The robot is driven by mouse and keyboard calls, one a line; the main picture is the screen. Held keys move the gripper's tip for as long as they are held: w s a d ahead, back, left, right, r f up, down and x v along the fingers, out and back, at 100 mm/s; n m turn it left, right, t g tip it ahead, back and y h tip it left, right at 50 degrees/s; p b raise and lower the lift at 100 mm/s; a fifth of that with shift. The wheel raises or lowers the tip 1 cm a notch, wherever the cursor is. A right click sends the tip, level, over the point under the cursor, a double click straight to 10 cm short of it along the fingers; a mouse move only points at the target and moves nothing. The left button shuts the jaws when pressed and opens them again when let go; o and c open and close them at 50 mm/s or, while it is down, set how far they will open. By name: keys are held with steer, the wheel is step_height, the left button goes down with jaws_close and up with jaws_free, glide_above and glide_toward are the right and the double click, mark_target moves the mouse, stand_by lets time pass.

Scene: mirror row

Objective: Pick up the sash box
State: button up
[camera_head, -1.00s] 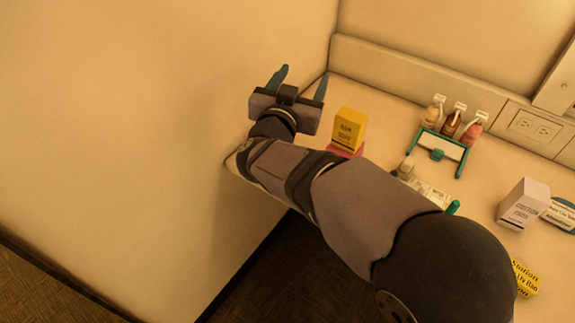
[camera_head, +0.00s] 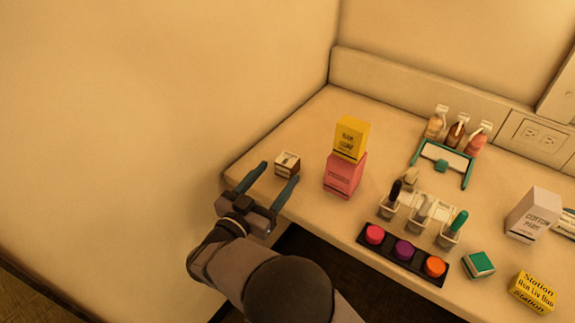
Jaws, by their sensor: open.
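No box is clearly labelled as the sash box. A small cream box with a dark brown side (camera_head: 288,163) sits near the left edge of the counter, and I cannot read its marking. My gripper (camera_head: 280,172) is open and empty, its two blue fingers pointing at this small box. The fingertips are close to its near side; I cannot tell whether they touch it. A yellow box (camera_head: 351,138) stands on top of a pink box (camera_head: 345,176) to the right of the gripper.
A black tray with round coloured pots (camera_head: 403,251) lies at the front edge, with tubes in white holders (camera_head: 421,214) behind it. A green box (camera_head: 479,264), a yellow Station box (camera_head: 533,292) and a cotton pads box (camera_head: 534,214) are at right. Pump bottles (camera_head: 456,133) stand by a teal-framed mirror (camera_head: 444,160).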

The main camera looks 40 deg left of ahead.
mark_target(282, 166)
steer(key=shift+w+a+f, duration=0.1)
steer(key=shift+w+a, duration=0.1)
steer(key=shift+w, duration=1)
steer(key=shift+w+a, duration=0.25)
steer(key=shift+w, duration=1)
steer(key=shift+w+a+f, duration=0.1)
steer(key=shift+w+a, duration=0.1)
steer(key=shift+w, duration=1)
steer(key=c, duration=1.2)
